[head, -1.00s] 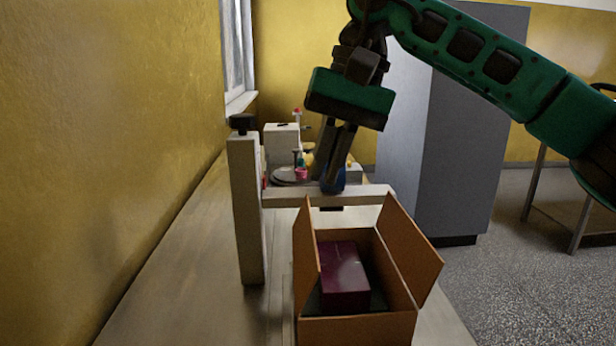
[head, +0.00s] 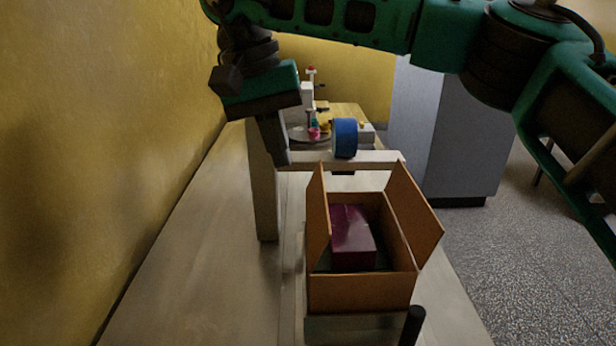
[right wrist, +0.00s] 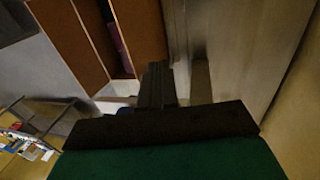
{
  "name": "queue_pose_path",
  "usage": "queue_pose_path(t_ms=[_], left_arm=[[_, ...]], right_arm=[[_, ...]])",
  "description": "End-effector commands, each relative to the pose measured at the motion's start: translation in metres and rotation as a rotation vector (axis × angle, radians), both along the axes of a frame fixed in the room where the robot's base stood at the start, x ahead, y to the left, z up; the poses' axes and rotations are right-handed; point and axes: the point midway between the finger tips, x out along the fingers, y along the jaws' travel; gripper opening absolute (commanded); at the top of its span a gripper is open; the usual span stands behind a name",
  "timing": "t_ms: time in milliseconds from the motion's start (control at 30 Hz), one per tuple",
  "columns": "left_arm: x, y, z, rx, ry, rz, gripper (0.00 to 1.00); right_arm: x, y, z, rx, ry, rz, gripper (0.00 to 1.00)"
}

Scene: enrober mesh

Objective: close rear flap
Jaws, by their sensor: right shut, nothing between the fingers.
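The brown carton (head: 360,293) stands open in the head view, with a dark purple box (head: 352,236) inside. Its left flap (head: 317,212) stands nearly upright and its right flap (head: 415,215) leans outward. No flap stands up along the far edge; I cannot make out the rear flap. My right gripper (head: 280,160) is shut and empty, pointing down to the left of the carton's far end, by the pale crossbar. In the right wrist view its dark fingers (right wrist: 156,85) are together, with the carton (right wrist: 75,42) beyond them at upper left. My left gripper is not in view.
A pale frame with a post (head: 264,200) and a crossbar (head: 380,158) spans behind the carton. A blue roll (head: 345,138) sits above the crossbar. A black post (head: 412,326) stands at the carton's near right. The bench (head: 190,260) is clear on the left, up to the yellow wall.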

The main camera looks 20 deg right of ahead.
Motion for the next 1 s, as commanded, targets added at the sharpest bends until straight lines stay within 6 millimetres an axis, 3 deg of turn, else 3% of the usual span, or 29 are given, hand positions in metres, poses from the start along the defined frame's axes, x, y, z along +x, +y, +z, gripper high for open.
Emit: queue_pose_path(t_ms=[133,400,1000], left_arm=[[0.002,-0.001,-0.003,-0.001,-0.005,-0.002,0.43],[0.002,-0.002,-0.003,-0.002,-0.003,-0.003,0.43],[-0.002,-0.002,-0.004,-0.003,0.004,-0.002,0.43]], right_arm=[[-0.003,-0.007,-0.032,-0.001,0.004,0.000,0.00],[-0.011,-0.037,-0.039,0.002,-0.002,-0.002,0.00],[-0.010,-0.042,-0.041,0.021,-0.007,-0.002,0.00]])
